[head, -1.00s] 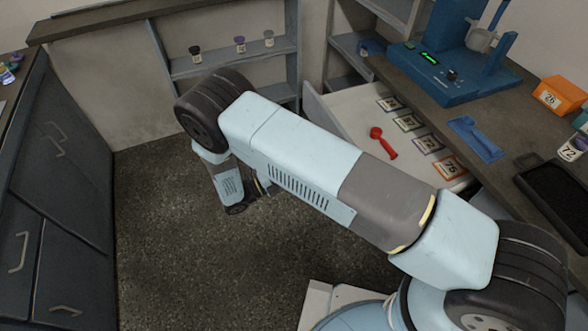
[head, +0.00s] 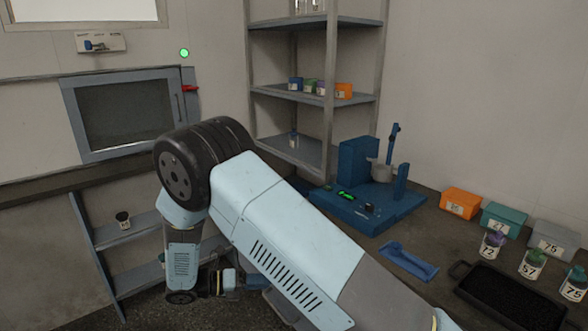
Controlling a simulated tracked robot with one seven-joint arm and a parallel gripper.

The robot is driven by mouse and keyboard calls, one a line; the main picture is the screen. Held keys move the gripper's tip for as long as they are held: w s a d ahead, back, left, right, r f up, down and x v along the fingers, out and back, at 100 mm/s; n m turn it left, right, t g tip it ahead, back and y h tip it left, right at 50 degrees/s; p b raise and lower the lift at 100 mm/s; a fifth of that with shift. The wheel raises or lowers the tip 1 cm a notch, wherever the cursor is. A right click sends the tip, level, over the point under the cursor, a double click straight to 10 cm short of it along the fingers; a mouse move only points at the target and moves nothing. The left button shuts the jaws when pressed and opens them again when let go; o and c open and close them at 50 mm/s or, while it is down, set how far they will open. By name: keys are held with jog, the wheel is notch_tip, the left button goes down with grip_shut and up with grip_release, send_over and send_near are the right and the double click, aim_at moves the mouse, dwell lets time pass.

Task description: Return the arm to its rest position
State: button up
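My arm crosses the head view from the lower right up to its dark ribbed elbow left of centre, then folds down to the wrist. My gripper (head: 232,281) is at the lower middle, partly hidden behind my forearm. Its fingertips do not show clearly, so I cannot tell whether it is open or shut or whether it holds anything. It appears clear of the bench and the shelves.
The blue shaker machine (head: 368,205) and a blue bracket (head: 408,261) stand on the bench at right. A black tray (head: 510,295), numbered jars and boxes (head: 460,203) lie further right. A shelf rack (head: 315,95) rises behind; a windowed cabinet (head: 125,112) is at left.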

jog(key=s+d+r+m+g+y, duration=0.1)
jog(key=d+r+m+g+y, duration=0.6)
jog(key=d+r+m, duration=1.2)
jog(key=s+d+r+m+t+y, duration=0.8)
jog(key=s+d+r+m, duration=0.5)
jog(key=s+r, duration=0.3)
jog(key=shift+s+d+r+m+t, duration=0.2)
jog(key=shift+s+d+m+t, duration=0.1)
jog(key=shift+s+m, duration=0.3)
